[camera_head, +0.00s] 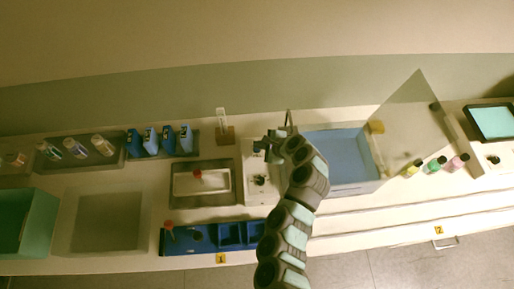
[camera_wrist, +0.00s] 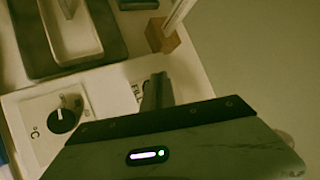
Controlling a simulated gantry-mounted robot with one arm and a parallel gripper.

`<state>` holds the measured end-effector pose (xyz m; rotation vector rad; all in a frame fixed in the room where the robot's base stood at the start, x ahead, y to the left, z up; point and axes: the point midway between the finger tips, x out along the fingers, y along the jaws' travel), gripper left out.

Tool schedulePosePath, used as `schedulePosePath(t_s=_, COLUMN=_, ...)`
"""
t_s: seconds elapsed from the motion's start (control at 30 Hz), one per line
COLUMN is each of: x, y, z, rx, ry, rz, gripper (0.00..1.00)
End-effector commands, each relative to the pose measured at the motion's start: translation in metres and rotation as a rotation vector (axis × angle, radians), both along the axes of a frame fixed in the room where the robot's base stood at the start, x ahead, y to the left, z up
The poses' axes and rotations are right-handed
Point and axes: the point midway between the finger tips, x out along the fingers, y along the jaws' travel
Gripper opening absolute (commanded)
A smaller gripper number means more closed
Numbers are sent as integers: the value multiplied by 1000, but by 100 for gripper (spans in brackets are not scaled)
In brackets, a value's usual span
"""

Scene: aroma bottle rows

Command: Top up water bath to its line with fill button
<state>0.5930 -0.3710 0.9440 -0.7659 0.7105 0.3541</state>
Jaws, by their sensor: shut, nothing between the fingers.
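The water bath (camera_head: 368,184) stands right of my arm in the head view, with blue water (camera_head: 345,150) in it and its clear lid (camera_head: 412,112) tilted up. I cannot make out its line. Its white control panel (camera_head: 258,196) has a black °C knob (camera_wrist: 64,114), seen in the wrist view. A label beginning "FI" (camera_wrist: 136,92) shows beside my fingers, which hide the rest and the button. My gripper (camera_wrist: 158,90) is shut and empty, over that end of the panel; whether it touches is unclear. It also shows in the head view (camera_head: 265,146).
A wooden block (camera_wrist: 162,36) with an upright white stick stands just behind the panel. A tray (camera_head: 203,198) with a white container lies to the left, and a blue divided tray (camera_head: 205,238) in front.

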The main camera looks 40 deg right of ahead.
Motion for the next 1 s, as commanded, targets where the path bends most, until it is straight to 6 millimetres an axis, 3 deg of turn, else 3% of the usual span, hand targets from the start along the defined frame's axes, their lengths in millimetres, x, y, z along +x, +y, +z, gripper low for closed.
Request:
schedulePosePath(t_s=0.43, x=0, y=-1, z=46, rx=-4, ry=-2, rz=-2, gripper=0)
schedulePosePath(t_s=1.0, x=0, y=-1, z=46, rx=-1, ry=-1, rz=-2, gripper=0)
